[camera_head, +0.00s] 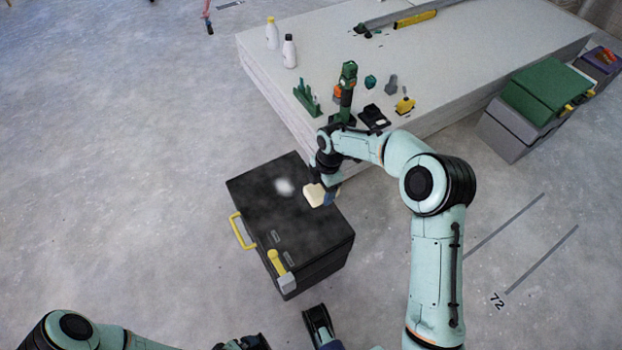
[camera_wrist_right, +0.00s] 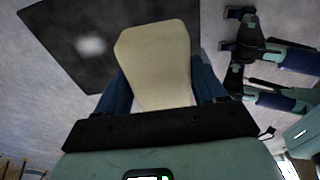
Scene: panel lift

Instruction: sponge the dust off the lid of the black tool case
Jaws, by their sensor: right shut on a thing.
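The black tool case (camera_head: 325,262) stands on the floor. Its lid (camera_head: 265,205) faces up with a pale dust patch (camera_head: 284,187) near its middle; the patch also shows in the right wrist view (camera_wrist_right: 91,46). My right gripper (camera_head: 326,196) is shut on a cream sponge (camera_head: 312,194), seen large between its blue fingers in the wrist view (camera_wrist_right: 155,60). The sponge is over the lid's right side, just right of the dust. I cannot tell whether it touches the lid.
The case has a yellow handle (camera_head: 241,231) and a yellow latch (camera_head: 275,263) on its near-left side. A stack of pale panels (camera_head: 440,75) holding bottles and tools stands behind it. Grey and green cases (camera_head: 545,95) are at the right. The floor left of the case is clear.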

